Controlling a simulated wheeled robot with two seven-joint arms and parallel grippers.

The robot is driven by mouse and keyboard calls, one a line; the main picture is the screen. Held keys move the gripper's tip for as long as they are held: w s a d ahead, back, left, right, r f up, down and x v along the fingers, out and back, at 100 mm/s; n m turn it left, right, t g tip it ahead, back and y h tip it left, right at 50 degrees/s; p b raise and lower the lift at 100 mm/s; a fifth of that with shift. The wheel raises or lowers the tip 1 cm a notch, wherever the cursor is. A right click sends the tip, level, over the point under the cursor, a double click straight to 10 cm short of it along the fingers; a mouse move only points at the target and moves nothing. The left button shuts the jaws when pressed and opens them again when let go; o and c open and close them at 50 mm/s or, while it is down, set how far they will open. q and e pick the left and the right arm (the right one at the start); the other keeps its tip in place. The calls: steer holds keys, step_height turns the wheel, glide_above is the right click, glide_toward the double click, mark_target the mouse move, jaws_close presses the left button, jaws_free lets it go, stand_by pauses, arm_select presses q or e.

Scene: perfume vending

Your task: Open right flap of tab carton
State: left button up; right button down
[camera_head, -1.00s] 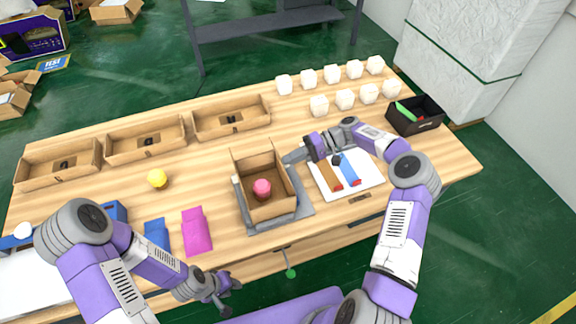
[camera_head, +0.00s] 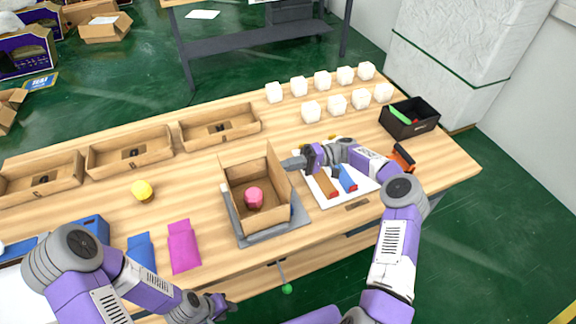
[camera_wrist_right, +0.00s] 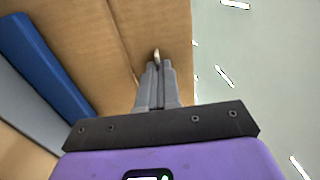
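The tab carton (camera_head: 240,218) is an open brown box on a grey base (camera_head: 244,239), with a pink object (camera_head: 254,197) inside. A cardboard panel stands up at its right side (camera_head: 279,168). My right gripper (camera_head: 285,164) is beside that panel, on its outer side. In the right wrist view my right gripper's fingers (camera_wrist_right: 157,68) are together, with brown cardboard (camera_wrist_right: 120,35) just beyond the tips; whether they touch it I cannot tell. My left gripper (camera_head: 222,305) hangs low near the table's front edge, away from the carton; its fingers are too small to read.
A white board (camera_head: 366,186) with orange and blue items lies right of the carton, under my right arm. Brown trays (camera_head: 220,140) line the back left. White cubes (camera_head: 311,111) and a black bin (camera_head: 408,128) stand at the back right. A magenta packet (camera_head: 184,246) lies left.

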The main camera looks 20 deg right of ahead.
steer(key=shift+f, duration=0.15)
steer(key=c, duration=1.3)
jaws_free()
steer(key=shift+a, duration=0.1)
steer(key=d, duration=0.5)
steer(key=d+b, duration=0.1)
steer(key=d, duration=0.1)
steer(key=shift+w+d+f, duration=0.15)
steer(key=shift+d+f, duration=0.15)
